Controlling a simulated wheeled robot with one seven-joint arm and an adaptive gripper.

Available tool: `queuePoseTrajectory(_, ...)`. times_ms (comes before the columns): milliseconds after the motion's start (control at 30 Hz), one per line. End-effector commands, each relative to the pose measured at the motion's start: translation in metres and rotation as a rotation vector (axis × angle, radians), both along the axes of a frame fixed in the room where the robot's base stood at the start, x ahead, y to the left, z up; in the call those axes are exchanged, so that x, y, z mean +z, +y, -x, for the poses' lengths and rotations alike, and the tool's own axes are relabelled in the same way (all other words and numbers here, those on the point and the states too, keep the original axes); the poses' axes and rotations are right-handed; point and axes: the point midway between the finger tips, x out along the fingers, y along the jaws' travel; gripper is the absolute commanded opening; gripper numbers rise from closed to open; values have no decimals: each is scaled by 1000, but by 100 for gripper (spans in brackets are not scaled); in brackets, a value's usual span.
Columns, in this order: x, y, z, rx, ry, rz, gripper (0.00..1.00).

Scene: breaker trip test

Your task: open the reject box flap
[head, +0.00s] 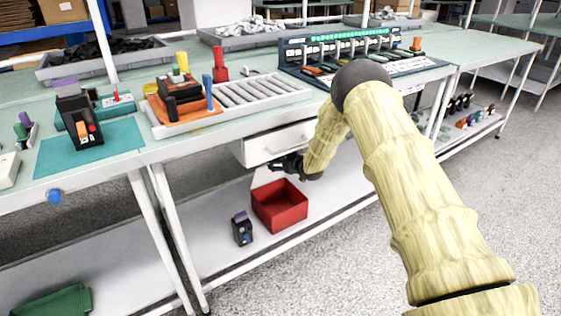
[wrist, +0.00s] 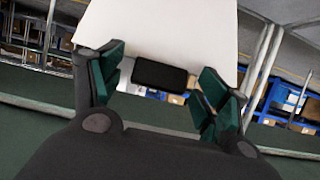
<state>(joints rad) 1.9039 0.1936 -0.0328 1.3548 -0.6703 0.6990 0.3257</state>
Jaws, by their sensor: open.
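A red open-topped box (head: 280,207) stands on the lower shelf under the bench. A pale panel (head: 266,176) shows at its back left edge, partly hidden by my gripper (head: 290,164). I cannot tell for sure whether this panel is the flap. My gripper is just above the box and below the drawer front. In the wrist view my gripper (wrist: 162,66) is open, with green pads on both sides of a black tab (wrist: 160,76) at the edge of a white panel (wrist: 155,28). The pads look apart from the tab.
A white drawer (head: 278,142) with a handle hangs under the bench top, close above my gripper. A small dark breaker (head: 242,228) stands left of the red box. A roller tray (head: 245,97) and a test rack (head: 340,50) stand on the bench.

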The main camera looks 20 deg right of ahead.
Motion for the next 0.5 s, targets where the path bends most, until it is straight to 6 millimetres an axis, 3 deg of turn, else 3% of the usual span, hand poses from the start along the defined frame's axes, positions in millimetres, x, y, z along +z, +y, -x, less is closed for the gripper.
queuePoseTrajectory(167,5,-3,9,0,0,0,75)
queuePoseTrajectory(500,27,-18,61,-2,1,-1,75)
